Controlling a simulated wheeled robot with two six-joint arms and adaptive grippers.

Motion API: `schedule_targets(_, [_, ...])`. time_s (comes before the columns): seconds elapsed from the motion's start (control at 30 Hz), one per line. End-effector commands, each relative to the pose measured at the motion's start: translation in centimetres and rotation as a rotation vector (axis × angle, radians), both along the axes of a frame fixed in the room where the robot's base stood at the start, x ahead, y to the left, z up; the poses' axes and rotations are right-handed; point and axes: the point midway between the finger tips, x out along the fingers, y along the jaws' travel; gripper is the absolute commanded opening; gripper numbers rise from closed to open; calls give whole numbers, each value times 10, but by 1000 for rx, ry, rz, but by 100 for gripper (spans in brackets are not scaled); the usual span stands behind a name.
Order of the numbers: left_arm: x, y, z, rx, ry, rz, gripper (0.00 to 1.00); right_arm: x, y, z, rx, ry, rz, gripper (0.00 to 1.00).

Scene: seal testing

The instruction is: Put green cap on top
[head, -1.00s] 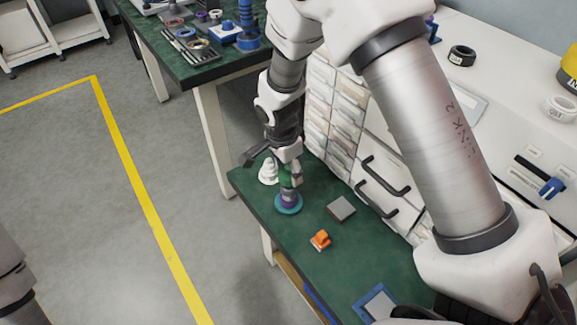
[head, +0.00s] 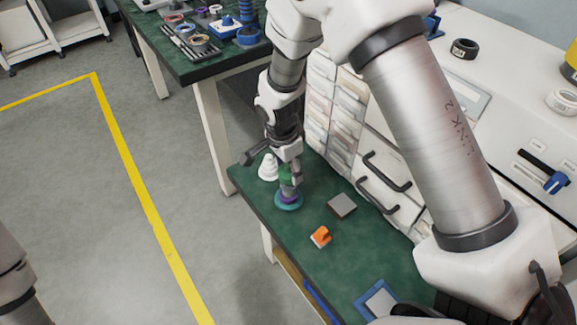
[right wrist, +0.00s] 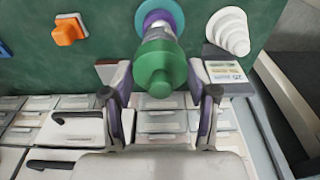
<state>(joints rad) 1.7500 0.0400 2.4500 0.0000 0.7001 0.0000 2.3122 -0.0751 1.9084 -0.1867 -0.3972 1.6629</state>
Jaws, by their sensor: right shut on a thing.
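The green cap (right wrist: 158,65) is between the fingers of my right gripper (right wrist: 160,82) in the right wrist view. The gripper is shut on it. In the head view my right gripper (head: 290,167) is pointed down over the small bench, with a bit of the green cap (head: 285,173) showing. Directly below the cap stands a stack with a purple part (head: 289,190) on a round teal base (head: 288,202). The cap covers part of the stack in the wrist view, so I cannot tell whether they touch. My left gripper is out of view.
A white stepped cone (head: 268,168) stands close beside the stack. A grey square block (head: 342,206), an orange piece (head: 321,237) and a blue-framed plate (head: 378,301) lie on the green bench (head: 285,238). Drawers (head: 380,180) line its back side.

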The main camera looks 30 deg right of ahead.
Motion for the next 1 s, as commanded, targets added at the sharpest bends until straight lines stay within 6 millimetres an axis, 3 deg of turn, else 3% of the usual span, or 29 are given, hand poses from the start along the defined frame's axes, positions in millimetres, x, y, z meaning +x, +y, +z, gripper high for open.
schedule_targets(0.77, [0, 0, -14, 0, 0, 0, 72, 0, 0, -18, 0, 0, 0, 37])
schedule_targets(0.8, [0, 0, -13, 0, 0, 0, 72, 0, 0, -17, 0, 0, 0, 73])
schedule_targets(0.83, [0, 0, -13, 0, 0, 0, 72, 0, 0, -17, 0, 0, 0, 83])
schedule_targets(0.87, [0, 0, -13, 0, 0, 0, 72, 0, 0, -17, 0, 0, 0, 88])
schedule_targets(1.0, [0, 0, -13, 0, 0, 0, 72, 0, 0, -17, 0, 0, 0, 88])
